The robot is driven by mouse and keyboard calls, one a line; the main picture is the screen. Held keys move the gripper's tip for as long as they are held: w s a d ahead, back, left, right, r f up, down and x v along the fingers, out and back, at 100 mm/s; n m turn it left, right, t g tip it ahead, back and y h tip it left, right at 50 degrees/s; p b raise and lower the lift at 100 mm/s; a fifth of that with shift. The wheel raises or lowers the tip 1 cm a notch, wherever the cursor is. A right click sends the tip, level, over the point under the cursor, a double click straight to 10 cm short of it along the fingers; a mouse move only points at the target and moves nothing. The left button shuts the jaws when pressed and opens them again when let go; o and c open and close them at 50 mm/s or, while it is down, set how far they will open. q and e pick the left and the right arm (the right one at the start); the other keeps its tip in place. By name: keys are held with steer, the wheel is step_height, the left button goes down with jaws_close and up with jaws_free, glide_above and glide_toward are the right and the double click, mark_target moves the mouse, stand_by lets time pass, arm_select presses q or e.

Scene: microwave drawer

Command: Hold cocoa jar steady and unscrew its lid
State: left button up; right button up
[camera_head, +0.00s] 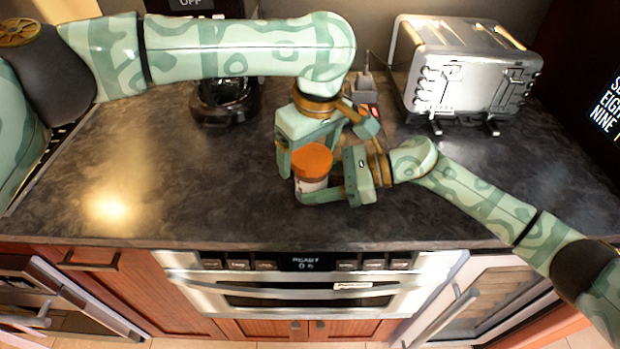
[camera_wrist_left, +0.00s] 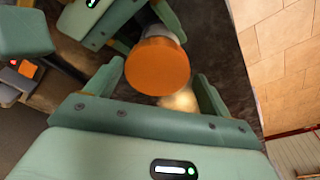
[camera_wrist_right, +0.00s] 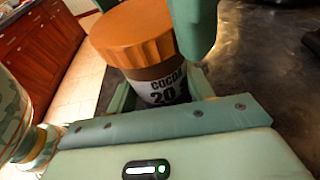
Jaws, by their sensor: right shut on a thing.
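The cocoa jar (camera_head: 312,184) stands upright on the dark counter, with an orange ribbed lid (camera_head: 312,159) on top. Its white label with "COCOA 20" shows in the right wrist view (camera_wrist_right: 160,88). My right gripper (camera_head: 318,188) is shut on the jar body below the lid, coming from the right. My left gripper (camera_head: 322,150) is above the jar, pointing down. Its fingers are open and spread to either side of the lid. In the left wrist view the lid (camera_wrist_left: 157,66) sits just beyond and between the fingertips, with gaps visible.
A silver toaster (camera_head: 455,80) stands at the back right. A black appliance (camera_head: 225,100) stands behind my left arm. A small dark item with a red light (camera_head: 366,98) is behind the grippers. The counter's left side (camera_head: 170,180) is clear; its front edge is close, above an oven (camera_head: 310,290).

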arm_select(q)
steer(key=shift+d, duration=0.1)
steer(key=shift+r, duration=2.45)
steer(key=shift+s+d+f+g+h, duration=0.2)
steer(key=shift+s+f, duration=0.1)
steer(key=shift+f, duration=0.15)
steer(key=shift+s+d+f+g+h, duration=0.2)
steer(key=shift+s+f, duration=0.1)
steer(key=shift+f, duration=0.15)
steer(key=shift+s+d+r+m+h, duration=0.2)
steer(key=shift+d+m+h, duration=0.25)
steer(key=shift+m, duration=0.45)
steer(key=r+m, duration=0.1)
steer(key=m, duration=0.2)
steer(key=w+a+r+m, duration=0.1)
steer(key=m, duration=0.2)
steer(key=r+m, duration=0.1)
steer(key=m, duration=0.3)
steer(key=shift+w+a+r+t+h, duration=0.15)
steer(key=shift+r+t+h, duration=0.2)
steer(key=shift+r+t, duration=0.05)
steer(key=shift+w+a+f+m, duration=0.1)
steer(key=shift+a+m, duration=0.1)
steer(key=shift+m, duration=0.7)
steer(key=shift+f, duration=3.75)
